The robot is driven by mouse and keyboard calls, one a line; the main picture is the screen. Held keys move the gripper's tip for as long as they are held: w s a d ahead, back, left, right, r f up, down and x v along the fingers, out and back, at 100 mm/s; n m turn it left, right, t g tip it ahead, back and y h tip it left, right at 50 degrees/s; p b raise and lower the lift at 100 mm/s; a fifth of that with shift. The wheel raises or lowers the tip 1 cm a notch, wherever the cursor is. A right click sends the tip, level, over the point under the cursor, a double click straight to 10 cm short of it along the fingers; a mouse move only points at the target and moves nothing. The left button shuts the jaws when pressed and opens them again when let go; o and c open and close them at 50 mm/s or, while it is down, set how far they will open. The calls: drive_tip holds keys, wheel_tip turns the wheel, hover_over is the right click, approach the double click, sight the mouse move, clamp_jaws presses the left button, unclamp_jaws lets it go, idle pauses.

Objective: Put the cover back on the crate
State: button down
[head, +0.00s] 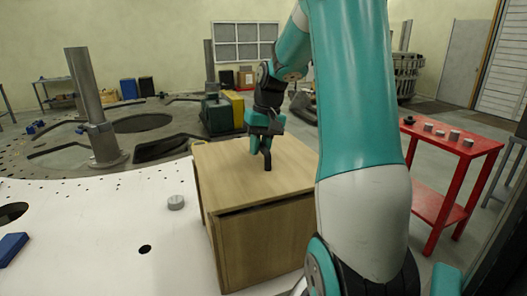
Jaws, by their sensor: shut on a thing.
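The wooden crate (262,242) stands on the white plate in the middle of the head view. Its flat wooden cover (228,168) is over the crate's top, roughly lined up with it. A dark line shows under the cover's front edge; I cannot tell whether the cover rests on the crate or is slightly above it. My gripper (266,153) points down at the middle of the cover and is shut on the cover, at what looks like a small dark handle. The fingertips are small and partly merge with it. My arm hides the crate's right side.
The white plate (110,215) has a grey cylinder (176,202), a dark hole and a blue block (12,247) left of the crate. A red table (455,145) with several small grey parts stands at right. A grey post (92,105) rises at back left.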

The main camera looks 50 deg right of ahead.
drive_tip(key=shift+w+f, duration=0.1)
drive_tip(key=shift+f, duration=0.8)
drive_tip(key=shift+f, duration=0.1)
drive_tip(key=c, duration=1)
unclamp_jaws()
drive_tip(key=shift+c, duration=0.2)
